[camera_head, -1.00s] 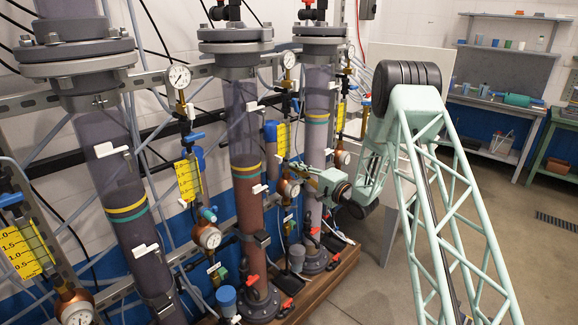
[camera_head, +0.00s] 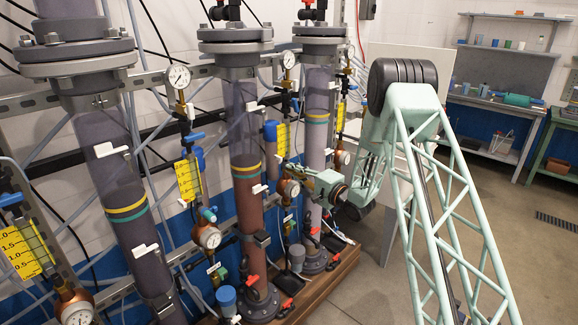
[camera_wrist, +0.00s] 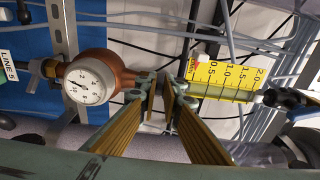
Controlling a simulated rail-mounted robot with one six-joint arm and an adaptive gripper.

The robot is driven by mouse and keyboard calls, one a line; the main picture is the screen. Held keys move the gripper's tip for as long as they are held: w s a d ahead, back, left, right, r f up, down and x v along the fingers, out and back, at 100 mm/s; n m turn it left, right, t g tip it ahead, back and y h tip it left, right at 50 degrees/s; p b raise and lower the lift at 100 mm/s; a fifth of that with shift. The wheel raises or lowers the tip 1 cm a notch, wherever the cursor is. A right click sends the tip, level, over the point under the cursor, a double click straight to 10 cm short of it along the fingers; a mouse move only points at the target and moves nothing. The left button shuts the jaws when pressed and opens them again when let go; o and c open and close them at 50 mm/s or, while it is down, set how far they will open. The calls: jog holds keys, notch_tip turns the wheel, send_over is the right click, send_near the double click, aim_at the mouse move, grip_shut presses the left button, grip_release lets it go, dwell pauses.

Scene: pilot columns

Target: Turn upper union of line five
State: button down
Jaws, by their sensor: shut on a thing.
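In the wrist view a round white-faced gauge (camera_wrist: 88,84) sits on a copper-coloured body (camera_wrist: 128,72). To its right a yellow flow scale (camera_wrist: 222,80) lies along the same line. My gripper (camera_wrist: 164,90) is shut on the small union (camera_wrist: 160,78) between the copper body and the scale; the fingers largely hide it. A white tag (camera_wrist: 8,66) at the left reads "LINE" with a digit that is hard to read. In the head view my gripper (camera_head: 284,170) is at the line between the middle and right columns, below a yellow scale (camera_head: 282,139).
Blue-handled valves and thin tubes crowd the lines. A blue-black fitting (camera_wrist: 290,100) lies right of the scale. Open floor (camera_head: 500,240) is at the right.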

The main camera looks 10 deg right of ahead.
jog(key=shift+s+a, duration=0.2)
jog(key=shift+a, duration=0.55)
jog(key=shift+a, duration=0.7)
jog(key=shift+w+a, duration=0.15)
jog(key=shift+a, duration=0.35)
dwell(0.5)
jog(key=shift+w+a+r, duration=0.1)
jog(key=shift+w+a, duration=0.2)
jog(key=shift+a, duration=0.05)
jog(key=c, duration=2.7)
grip_release()
jog(key=shift+c, duration=0.2)
